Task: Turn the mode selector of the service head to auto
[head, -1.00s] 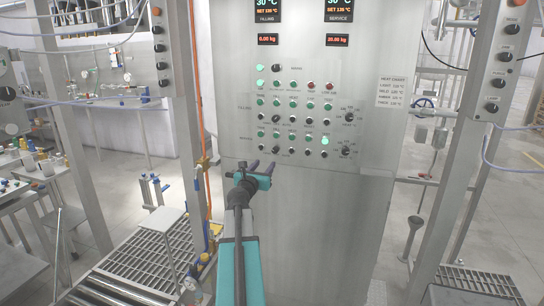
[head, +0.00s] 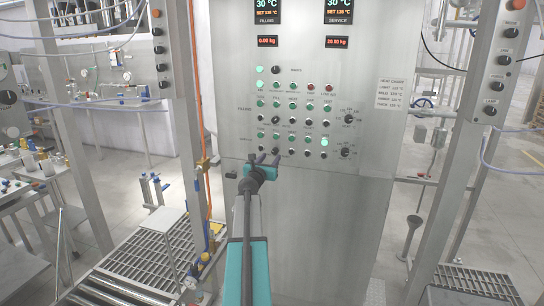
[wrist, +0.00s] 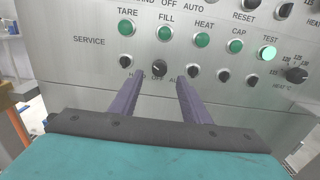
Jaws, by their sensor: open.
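The mode selector of the service head is a small black knob (wrist: 159,68) with a pale pointer line, in the bottom row of the SERVICE section. In the wrist view it shows between my two finger tips, below the green FILL button (wrist: 165,33). The HAND, OFF and AUTO labels under it are partly hidden by my fingers. Its exact setting is hard to read. My gripper (wrist: 159,84) is open and empty, with one purple finger on each side of the knob. In the head view my gripper (head: 268,158) is at the panel's lower control row; contact cannot be told.
The steel control panel (head: 300,210) carries several green buttons, black knobs and displays. Close to the selector are a black knob (wrist: 126,60) on its left and another (wrist: 194,73) on its right. The lit TEST button (wrist: 268,53) and heat dial (wrist: 297,75) are further right.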

